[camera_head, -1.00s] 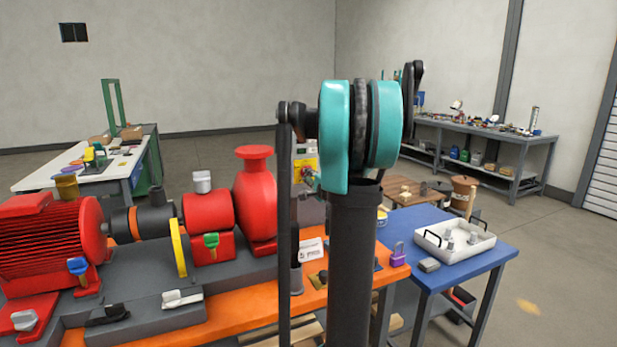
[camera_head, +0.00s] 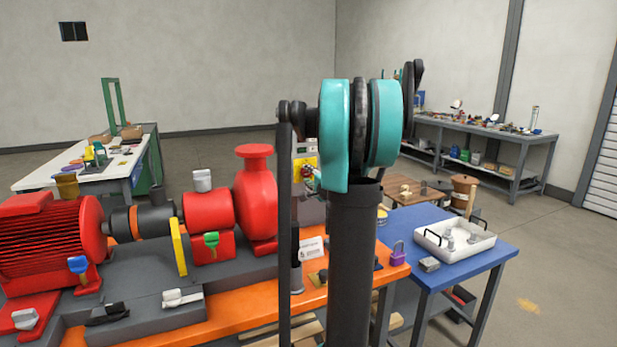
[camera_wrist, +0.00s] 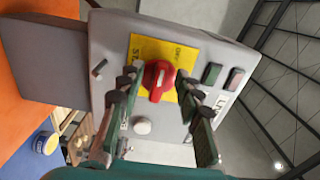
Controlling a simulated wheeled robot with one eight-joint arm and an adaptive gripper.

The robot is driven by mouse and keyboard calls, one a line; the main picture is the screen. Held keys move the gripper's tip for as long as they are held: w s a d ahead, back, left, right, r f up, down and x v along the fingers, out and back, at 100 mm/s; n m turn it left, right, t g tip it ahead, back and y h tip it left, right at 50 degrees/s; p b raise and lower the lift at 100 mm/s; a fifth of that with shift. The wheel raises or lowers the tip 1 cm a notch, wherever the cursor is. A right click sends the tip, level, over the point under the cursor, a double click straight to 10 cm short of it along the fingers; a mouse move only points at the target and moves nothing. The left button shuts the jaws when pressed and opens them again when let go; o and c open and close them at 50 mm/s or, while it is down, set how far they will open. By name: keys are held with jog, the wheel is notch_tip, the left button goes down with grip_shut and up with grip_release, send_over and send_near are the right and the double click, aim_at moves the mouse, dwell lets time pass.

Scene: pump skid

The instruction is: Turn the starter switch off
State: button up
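The starter switch is a red rotary knob (camera_wrist: 158,86) on a yellow plate (camera_wrist: 183,54) on the front of a grey control box (camera_wrist: 108,38). In the wrist view the picture is rotated and the plate's lettering is only partly readable. My gripper (camera_wrist: 159,84) is open, with one finger on each side of the knob. I cannot tell whether either fingertip touches it. In the head view the yellow plate (camera_head: 311,163) shows only partly beside my arm, which hides much of the box.
Two dark buttons (camera_wrist: 222,76) and a round pale button (camera_wrist: 141,126) sit near the knob. In the head view the red pump (camera_head: 256,200) and motor (camera_head: 50,240) stand on the orange bench (camera_head: 240,311) at left. A blue table (camera_head: 460,268) with a white tray (camera_head: 437,252) is at right.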

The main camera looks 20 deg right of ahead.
jog(key=shift+s, duration=0.1)
jog(key=s, duration=1.2)
jog(key=shift+d, duration=0.2)
jog(key=shift+w, duration=0.1)
